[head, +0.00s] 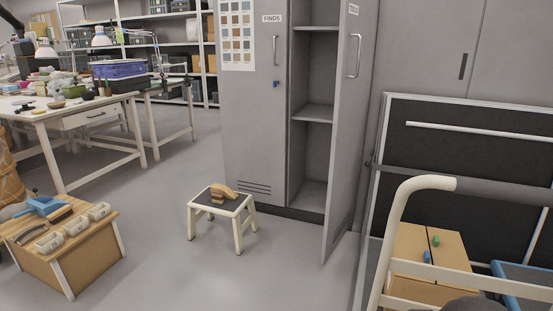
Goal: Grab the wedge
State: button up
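A small tan and brown object (222,192) lies on the dark top of a low cream step stool (238,209) in the middle of the head view. It has a curved or sloped upper side and may be the wedge, but it is too small to be sure. No other object shows clearly as a wedge. My gripper is not in view.
A grey locker (252,120) marked FINDS stands behind the stool, its right door (345,150) ajar. A wooden crate (75,262) with trays and brushes stands lower left. A cart with a cream handle (405,215) blocks the right. Grey floor (170,235) is clear around the stool.

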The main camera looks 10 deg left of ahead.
aim_at(215, 188)
jog(key=i+j+z, duration=0.15)
jog(key=j, duration=0.35)
jog(key=i+j+z, duration=0.15)
jog(key=j, duration=0.4)
jog(key=i+j+z, duration=0.15)
jog(key=j, duration=0.4)
jog(key=i+j+z, duration=0.2)
jog(key=j, duration=0.35)
jog(key=i+j+z, duration=0.15)
jog(key=j, duration=0.45)
jog(key=j+z, duration=0.15)
jog(key=j, duration=0.4)
jog(key=i+j+z, duration=0.1)
jog(key=j, duration=0.35)
jog(key=i+j+z, duration=0.1)
jog(key=i+j, duration=0.15)
jog(key=j, duration=0.25)
jog(key=i+j+z, duration=0.15)
jog(key=j, duration=0.35)
jog(key=i+j+z, duration=0.1)
jog(key=j, duration=0.4)
jog(key=i+j+z, duration=0.1)
jog(key=j, duration=0.45)
jog(key=j+z, duration=0.1)
jog(key=j, duration=0.4)
jog(key=i, duration=0.05)
